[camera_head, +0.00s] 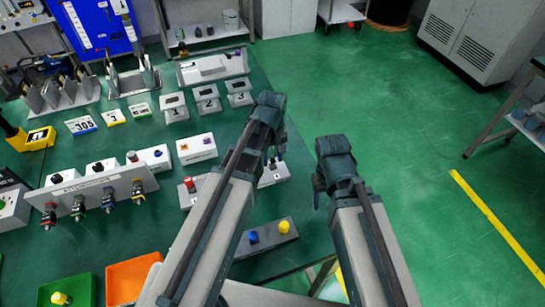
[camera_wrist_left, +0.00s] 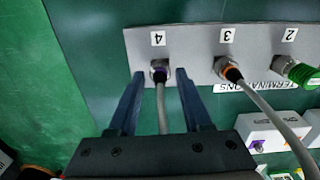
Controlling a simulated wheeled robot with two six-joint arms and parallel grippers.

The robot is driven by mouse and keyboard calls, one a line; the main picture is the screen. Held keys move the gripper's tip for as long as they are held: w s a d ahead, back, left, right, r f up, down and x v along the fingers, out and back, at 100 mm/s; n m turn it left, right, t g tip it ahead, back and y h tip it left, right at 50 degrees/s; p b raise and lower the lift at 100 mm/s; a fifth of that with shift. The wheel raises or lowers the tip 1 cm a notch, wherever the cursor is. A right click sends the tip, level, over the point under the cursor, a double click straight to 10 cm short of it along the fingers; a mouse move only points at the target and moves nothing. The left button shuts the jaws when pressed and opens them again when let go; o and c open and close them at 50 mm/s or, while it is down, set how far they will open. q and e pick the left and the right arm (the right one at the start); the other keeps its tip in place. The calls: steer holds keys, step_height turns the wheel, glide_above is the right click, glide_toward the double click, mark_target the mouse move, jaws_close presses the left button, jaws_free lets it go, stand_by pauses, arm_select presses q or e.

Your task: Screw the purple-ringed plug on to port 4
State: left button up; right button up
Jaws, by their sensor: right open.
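In the left wrist view, the purple-ringed plug (camera_wrist_left: 160,75) sits at port 4, below the label 4 on a grey panel (camera_wrist_left: 196,45). A grey cable (camera_wrist_left: 162,112) runs from it towards my gripper. My left gripper (camera_wrist_left: 157,72) is open, one blue finger on each side of the plug and cable, with gaps visible on both sides. How far the plug is threaded on cannot be told. In the head view, my left gripper (camera_head: 276,158) is partly hidden by its arm. My right gripper (camera_head: 318,197) is open, apart from the panel, over the table's right side.
In the left wrist view, an orange-ringed plug (camera_wrist_left: 232,73) with a cable is at port 3, and a green part (camera_wrist_left: 302,74) is at port 2. White boxes (camera_wrist_left: 275,128) stand nearby. In the head view, an attenuators panel (camera_head: 95,190) and an orange bin (camera_head: 130,278) are left.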

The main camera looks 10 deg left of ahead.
arm_select(q)
steer(key=shift+o, duration=0.9)
arm_select(e)
steer(key=shift+r, duration=0.1)
arm_select(q)
step_height(320, 180, up, 14)
steer(key=p, duration=1.4)
arm_select(e)
step_height(320, 180, up, 14)
arm_select(q)
steer(key=shift+f, duration=0.1)
arm_select(e)
steer(key=shift+f, duration=0.2)
